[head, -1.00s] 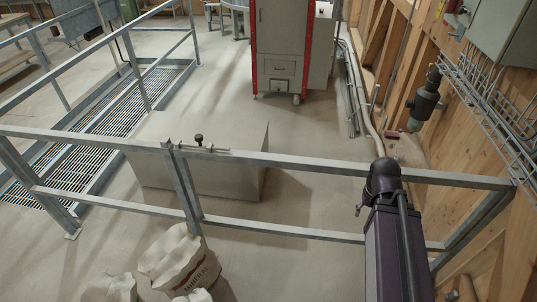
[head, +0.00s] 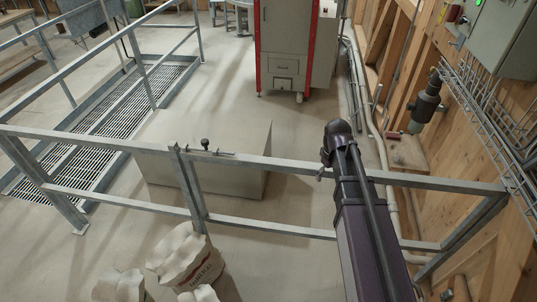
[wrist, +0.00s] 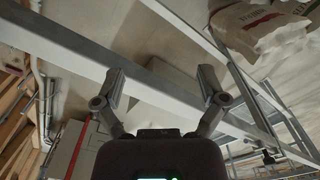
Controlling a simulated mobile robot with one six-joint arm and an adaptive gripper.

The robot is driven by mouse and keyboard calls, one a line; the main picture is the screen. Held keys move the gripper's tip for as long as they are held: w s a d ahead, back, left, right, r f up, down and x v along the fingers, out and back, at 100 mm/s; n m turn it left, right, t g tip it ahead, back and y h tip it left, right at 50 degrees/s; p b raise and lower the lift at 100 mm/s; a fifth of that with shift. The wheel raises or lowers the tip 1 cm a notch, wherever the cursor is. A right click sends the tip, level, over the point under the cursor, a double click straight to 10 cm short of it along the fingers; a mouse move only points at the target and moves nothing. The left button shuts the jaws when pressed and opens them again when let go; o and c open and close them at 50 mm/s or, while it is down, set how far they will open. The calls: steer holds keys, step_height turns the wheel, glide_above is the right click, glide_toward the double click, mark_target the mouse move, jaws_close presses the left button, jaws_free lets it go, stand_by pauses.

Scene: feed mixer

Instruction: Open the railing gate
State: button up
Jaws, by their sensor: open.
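The railing gate (head: 300,163) is a grey metal frame with an upper and a lower rail, running from a post by the latch to the wooden wall on the right. It stands in line with the fixed railing (head: 95,143), apparently closed. A bolt latch with a black knob (head: 206,145) sits on the top rail where the two meet. My gripper shows only as a small dark part (head: 324,168) by the top rail, right of the latch, mostly hidden by my arm. In the wrist view my gripper (wrist: 161,76) is open and empty, with a grey rail (wrist: 165,88) crossing behind its fingers.
A low beige box (head: 235,170) stands behind the gate. Mineral sacks (head: 183,255) lie on the near side, below the latch. A red-edged cabinet (head: 285,45) is at the back. The wooden wall (head: 465,130) with pipes and a control box bounds the right.

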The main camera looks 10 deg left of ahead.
steer(key=w+a+r+n+p, duration=0.2)
steer(key=w+a+n, duration=0.1)
steer(key=a, duration=0.3)
steer(key=w+a+r+n+p, duration=0.2)
steer(key=w+a+r+n, duration=0.1)
steer(key=a, duration=0.3)
step_height(320, 180, up, 2)
steer(key=n+p, duration=0.2)
steer(key=n, duration=0.2)
glide_above(269, 160)
steer(key=shift+s+r, duration=0.1)
step_height(269, 160, down, 14)
steer(key=b, duration=1.3)
steer(key=shift+r+b, duration=0.1)
steer(key=shift+b, duration=0.3)
